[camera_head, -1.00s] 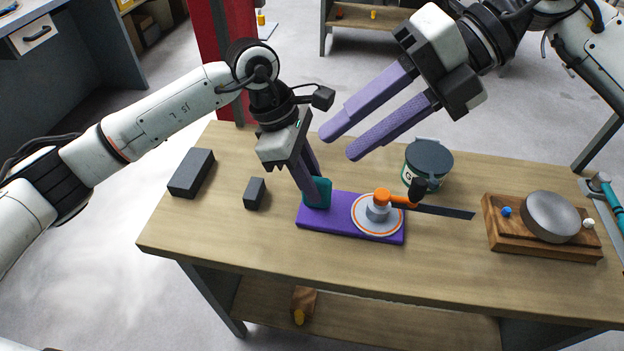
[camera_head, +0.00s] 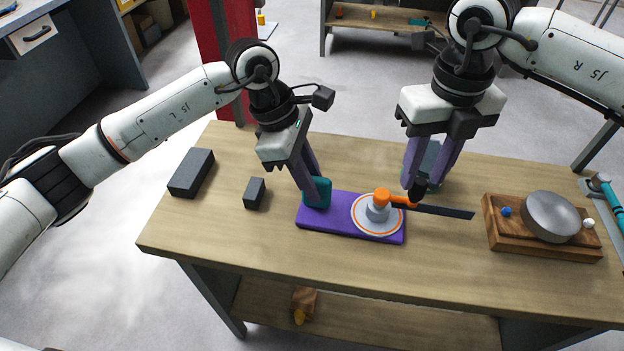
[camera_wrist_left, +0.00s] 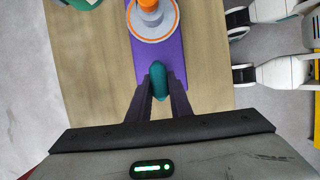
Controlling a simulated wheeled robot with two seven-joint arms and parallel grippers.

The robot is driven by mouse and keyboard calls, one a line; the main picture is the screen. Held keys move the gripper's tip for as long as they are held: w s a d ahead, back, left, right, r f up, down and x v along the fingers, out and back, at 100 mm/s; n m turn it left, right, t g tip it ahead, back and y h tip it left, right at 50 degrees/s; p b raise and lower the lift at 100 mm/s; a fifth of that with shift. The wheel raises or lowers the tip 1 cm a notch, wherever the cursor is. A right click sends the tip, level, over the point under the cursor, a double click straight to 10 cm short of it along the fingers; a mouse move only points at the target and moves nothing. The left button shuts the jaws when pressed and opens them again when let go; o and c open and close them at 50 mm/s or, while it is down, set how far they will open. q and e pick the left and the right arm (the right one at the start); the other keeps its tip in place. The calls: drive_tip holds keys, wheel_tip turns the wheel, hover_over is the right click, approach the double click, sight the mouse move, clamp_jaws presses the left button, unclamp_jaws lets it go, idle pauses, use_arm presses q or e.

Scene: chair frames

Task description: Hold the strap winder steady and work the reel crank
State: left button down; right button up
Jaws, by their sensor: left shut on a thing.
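A dark strap (camera_head: 446,211) runs out to the right. My left gripper (camera_head: 315,195) is shut on the teal grip (camera_head: 322,190) at the base's left end; the grip also shows between its fingers in the left wrist view (camera_wrist_left: 159,82). My right gripper (camera_head: 423,185) points down at the crank knob with its fingers apart. Whether they touch the knob is unclear.
A dark round tub (camera_head: 429,158) stands behind, partly hidden by my right fingers. A wooden block (camera_head: 497,236) with a grey disc (camera_head: 551,216) is at the right. Two dark blocks (camera_head: 190,173) (camera_head: 254,193) lie left. The table front (camera_head: 290,258) is clear.

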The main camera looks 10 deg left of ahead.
sight(421, 181)
drive_tip(key=shift+f, duration=1.6)
drive_tip(key=shift+c, duration=0.2)
